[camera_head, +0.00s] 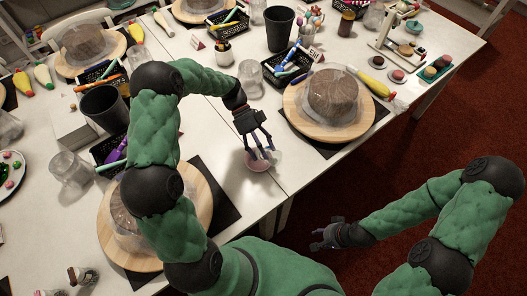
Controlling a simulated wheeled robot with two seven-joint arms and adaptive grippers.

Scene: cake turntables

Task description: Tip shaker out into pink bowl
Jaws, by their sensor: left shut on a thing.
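My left gripper (260,149) reaches down over the table near its front edge. It is shut on a small pale thing, probably the shaker, which the dark fingers mostly hide. Its tilt cannot be made out. The small pink bowl (258,166) is on the white table directly below the fingertips, partly covered by them. What lies in the bowl cannot be seen. My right gripper (322,241) hangs low beyond the table's front edge, over the red floor, away from the task's objects. Its fingers are too small and dark to tell whether they are open.
A covered cake on a turntable (296,107) stands right of the bowl, another (199,234) at lower left. Dark cups (280,27), pen baskets and clear jars (250,79) stand behind. The table around the bowl is mostly clear.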

